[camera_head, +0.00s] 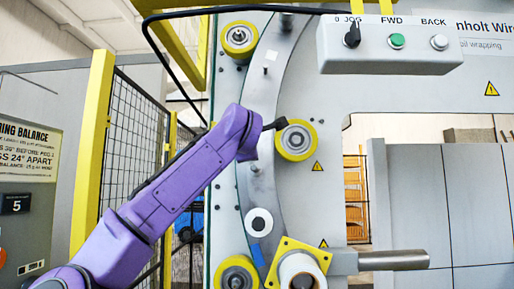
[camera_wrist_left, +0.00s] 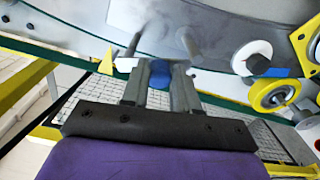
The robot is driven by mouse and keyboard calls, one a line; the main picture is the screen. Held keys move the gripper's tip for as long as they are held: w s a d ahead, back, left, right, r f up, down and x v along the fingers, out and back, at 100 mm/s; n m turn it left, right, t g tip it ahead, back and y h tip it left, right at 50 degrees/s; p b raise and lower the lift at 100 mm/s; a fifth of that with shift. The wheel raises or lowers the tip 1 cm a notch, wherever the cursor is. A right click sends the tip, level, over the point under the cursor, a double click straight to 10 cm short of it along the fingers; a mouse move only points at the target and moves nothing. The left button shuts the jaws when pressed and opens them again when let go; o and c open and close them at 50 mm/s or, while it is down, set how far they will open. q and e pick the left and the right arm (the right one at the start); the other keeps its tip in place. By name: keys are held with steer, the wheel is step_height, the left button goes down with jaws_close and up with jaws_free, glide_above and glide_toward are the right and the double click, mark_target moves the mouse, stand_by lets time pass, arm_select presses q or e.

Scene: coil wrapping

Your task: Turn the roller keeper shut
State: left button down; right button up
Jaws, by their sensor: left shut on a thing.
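My left gripper (camera_head: 275,124) comes in on the purple arm and reaches the curved grey plate, just left of a yellow-rimmed roller (camera_head: 296,139). In the left wrist view its two grey fingers (camera_wrist_left: 160,78) are closed on a blue piece, which looks like the roller keeper's handle (camera_wrist_left: 160,71). In the head view that handle is hidden behind the gripper. A second blue handle (camera_head: 258,255) lies lower on the plate, below a white roller (camera_head: 259,222). My right gripper is in neither view.
A control box (camera_head: 390,45) with a knob and two buttons overhangs at the upper right. More yellow rollers sit at the top (camera_head: 239,39) and bottom (camera_head: 237,274). A mesh fence (camera_head: 133,140) with yellow posts stands behind my left arm. A metal shaft (camera_head: 393,260) juts out at the lower right.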

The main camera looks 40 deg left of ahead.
arm_select(q)
steer(key=shift+a+r+m, duration=0.1)
steer(key=shift+a+m, duration=0.05)
steer(key=shift+m, duration=0.15)
steer(key=c, duration=1.1)
jaws_free()
steer(key=shift+o, duration=1.3)
steer(key=shift+a, duration=0.15)
steer(key=b+v, duration=0.5)
steer(key=v, duration=0.5)
steer(key=shift+s+f, duration=0.2)
